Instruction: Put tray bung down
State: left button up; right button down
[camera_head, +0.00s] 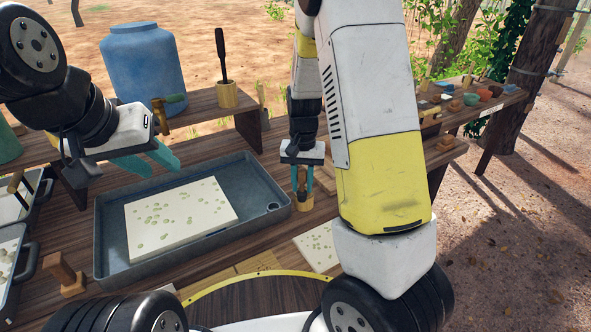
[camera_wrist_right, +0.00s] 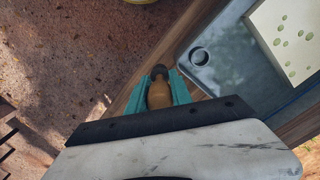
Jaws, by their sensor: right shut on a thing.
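The tray bung (camera_wrist_right: 159,94), a brown piece with a dark tip, sits between the teal fingers of my right gripper (camera_wrist_right: 161,88), which is shut on it. In the head view the right gripper (camera_head: 302,178) points down just right of the grey tray (camera_head: 108,236), with a brown wooden base (camera_head: 304,204) beneath it. I cannot tell whether the bung touches that base. The tray's round drain hole (camera_head: 273,206) is uncovered at its right corner. My left gripper (camera_head: 150,163) is open and empty above the tray's left part.
A pale slab with green spots (camera_head: 180,217) lies in the tray. A second spotted piece (camera_head: 318,246) lies on the bench at right. A wooden block with a handle (camera_head: 64,274) stands front left. A blue barrel (camera_head: 143,62) and a wooden holder (camera_head: 227,95) stand behind.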

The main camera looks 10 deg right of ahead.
jog(key=shift+w+d+f, duration=0.3)
jog(key=shift+w+f, duration=0.35)
jog(key=shift+w, duration=0.2)
jog(key=shift+w+d+f, duration=0.35)
jog(key=shift+w+f, duration=0.35)
jog(key=shift+w, duration=0.2)
jog(key=shift+w+d+f, duration=0.3)
jog(key=shift+w+f, duration=0.35)
jog(key=shift+w, duration=0.2)
jog(key=shift+f, duration=0.15)
jog(key=shift+f, duration=0.45)
jog(key=c, duration=1.1)
grip_release()
jog(key=shift+c, duration=0.2)
